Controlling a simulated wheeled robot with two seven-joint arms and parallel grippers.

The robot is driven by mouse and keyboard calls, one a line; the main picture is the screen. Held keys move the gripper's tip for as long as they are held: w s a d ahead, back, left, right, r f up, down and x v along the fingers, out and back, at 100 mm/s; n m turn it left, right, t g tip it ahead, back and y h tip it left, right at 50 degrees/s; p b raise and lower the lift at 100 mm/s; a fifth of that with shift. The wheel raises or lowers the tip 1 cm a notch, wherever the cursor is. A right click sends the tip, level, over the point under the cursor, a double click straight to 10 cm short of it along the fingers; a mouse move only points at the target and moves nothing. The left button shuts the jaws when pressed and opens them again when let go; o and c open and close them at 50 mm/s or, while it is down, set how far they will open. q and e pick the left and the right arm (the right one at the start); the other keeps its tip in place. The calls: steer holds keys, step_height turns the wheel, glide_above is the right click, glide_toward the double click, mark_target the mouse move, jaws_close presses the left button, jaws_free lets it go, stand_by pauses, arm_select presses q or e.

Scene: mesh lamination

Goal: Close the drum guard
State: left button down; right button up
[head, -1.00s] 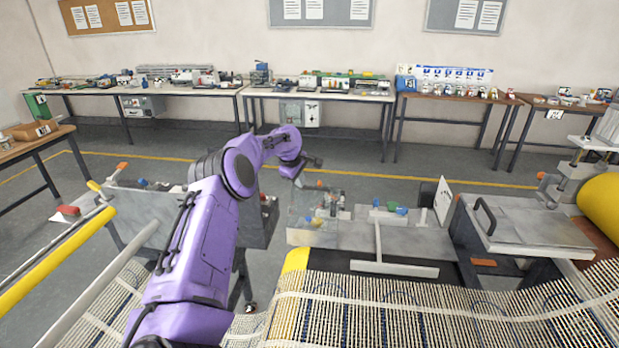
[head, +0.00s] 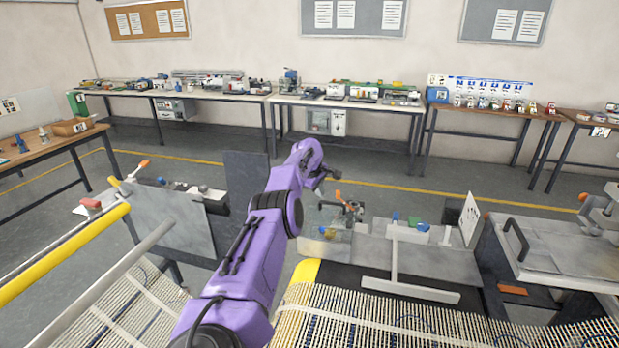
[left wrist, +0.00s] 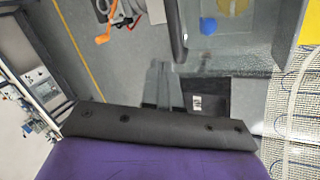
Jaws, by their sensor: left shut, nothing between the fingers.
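A clear see-through guard panel (head: 322,240) stands at the near left end of the grey machine bed. To the right is a flat grey cover (head: 565,250) with a black handle (head: 516,240). I cannot tell for sure which of these is the drum guard. My left gripper (head: 329,177) is above and beyond the clear panel, shut and empty, apart from both. In the left wrist view, the gripper's slim fingers (left wrist: 164,82) point toward the floor and the machine edge. The clear panel (left wrist: 232,52) shows at the upper right there. My right gripper is out of view.
An upright grey plate (head: 172,222) and a yellow rail (head: 75,250) stand at left. A cream mesh (head: 400,318) covers the near edge. An orange-handled part (head: 338,197) is close below the gripper. Benches with small items line the back wall; open floor lies between.

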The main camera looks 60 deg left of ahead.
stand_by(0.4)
arm_select(q)
steer(key=shift+s+r, duration=0.15)
steer(key=shift+r, duration=0.6)
steer(key=b+v, duration=0.1)
steer(key=v, duration=0.8)
steer(key=shift+s+b, duration=0.2)
steer(key=shift+b, duration=0.15)
steer(key=shift+d, duration=0.1)
